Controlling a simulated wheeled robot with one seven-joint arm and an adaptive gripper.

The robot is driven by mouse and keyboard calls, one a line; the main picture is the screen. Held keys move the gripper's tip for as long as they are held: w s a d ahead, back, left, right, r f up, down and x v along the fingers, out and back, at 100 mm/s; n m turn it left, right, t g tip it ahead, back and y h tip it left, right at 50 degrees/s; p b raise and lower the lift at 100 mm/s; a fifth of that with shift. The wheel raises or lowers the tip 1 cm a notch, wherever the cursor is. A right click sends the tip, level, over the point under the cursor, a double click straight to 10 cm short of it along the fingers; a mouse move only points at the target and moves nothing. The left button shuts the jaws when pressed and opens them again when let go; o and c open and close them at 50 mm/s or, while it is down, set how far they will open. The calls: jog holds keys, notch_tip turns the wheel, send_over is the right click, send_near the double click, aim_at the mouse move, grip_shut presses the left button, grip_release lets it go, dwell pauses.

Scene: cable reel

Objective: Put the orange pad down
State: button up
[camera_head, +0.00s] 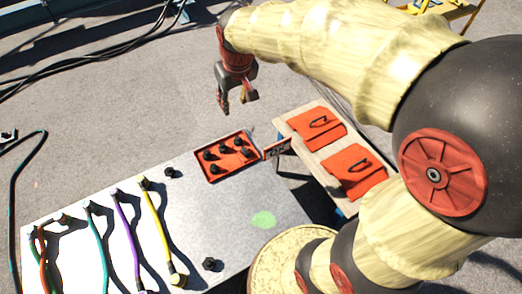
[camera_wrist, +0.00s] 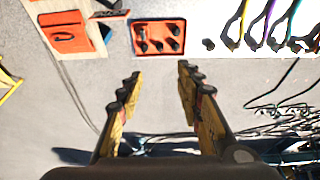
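Two orange pads with dark handles lie on a pale wooden board (camera_head: 300,125). The far pad is the upper one (camera_head: 315,125); the near pad (camera_head: 355,170) has an uneven outline and may be more than one layer. One orange pad (camera_wrist: 63,32) shows at the upper left of the wrist view. My gripper (camera_head: 237,103) hangs in the air beyond the metal table, left of the board. In the wrist view my gripper (camera_wrist: 158,78) has its two fingers well apart with nothing between them. It touches no pad.
The metal table (camera_head: 225,235) carries an orange tray (camera_head: 209,174) with several black knobs, and coloured cables (camera_head: 131,235) at left. A small sign (camera_head: 277,149) stands between tray and board. A green patch (camera_head: 263,219) marks clear tabletop. Loose cables lie on the floor.

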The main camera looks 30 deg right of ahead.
jog(key=s+a+r+t, duration=0.1)
jog(key=s, duration=0.9)
jog(key=s+a+r+t, duration=0.1)
jog(key=s+a+r, duration=0.1)
jog(key=s, duration=0.9)
jog(key=shift+a+r, duration=0.15)
jog(key=shift+a, duration=0.1)
jog(key=shift+o, duration=0.3)
